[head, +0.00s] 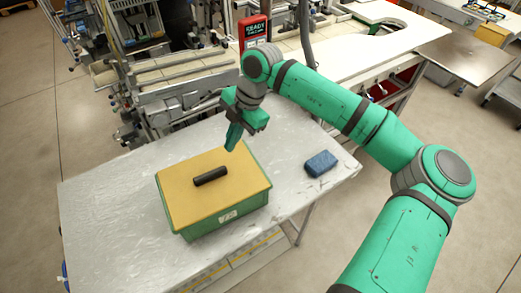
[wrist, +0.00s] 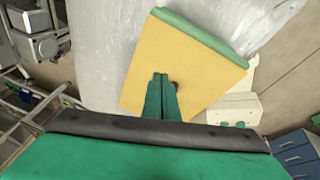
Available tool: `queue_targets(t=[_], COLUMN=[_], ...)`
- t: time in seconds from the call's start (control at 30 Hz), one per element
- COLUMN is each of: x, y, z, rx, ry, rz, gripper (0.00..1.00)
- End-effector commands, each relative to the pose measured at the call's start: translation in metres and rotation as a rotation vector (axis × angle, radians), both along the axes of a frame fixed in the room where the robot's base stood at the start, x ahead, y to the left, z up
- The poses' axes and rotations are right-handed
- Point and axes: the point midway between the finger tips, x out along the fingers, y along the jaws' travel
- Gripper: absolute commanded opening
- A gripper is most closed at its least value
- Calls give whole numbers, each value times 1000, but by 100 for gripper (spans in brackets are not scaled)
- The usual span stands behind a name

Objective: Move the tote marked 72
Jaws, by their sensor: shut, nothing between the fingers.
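A green tote (head: 215,226) with a flat yellow top (head: 232,178) stands on the metal table. A white label (head: 228,216) is on its front wall; its marking is too small to read. A black cylinder (head: 210,176) lies on the yellow top. My gripper (head: 231,147) hangs above the tote's far right edge, apart from it, with its fingers together and empty. In the wrist view my gripper (wrist: 160,78) overlaps the yellow top (wrist: 200,60) and hides most of the cylinder (wrist: 175,86).
A blue block (head: 321,163) lies on the table (head: 110,200) right of the tote. The table's left part is clear. Behind it stand a conveyor machine (head: 170,75) and a red sign (head: 254,30). My arm spans the right side.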

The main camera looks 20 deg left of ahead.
Motion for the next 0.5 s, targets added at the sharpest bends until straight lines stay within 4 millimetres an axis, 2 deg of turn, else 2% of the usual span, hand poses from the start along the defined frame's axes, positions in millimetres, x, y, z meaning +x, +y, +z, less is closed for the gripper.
queue_targets(t=[0.03,0.1,0.2,0.33,0.5], x=[16,32,50,61,63], y=[-19,-43,-69,-87,-90], z=[3,6,13,18,11], rx=[-70,-153,-242,-305,-324], ry=[-36,-75,-118,-149,-158], rz=[-40,-90,-148,-191,-201], gripper=[0,0,0,0,0])
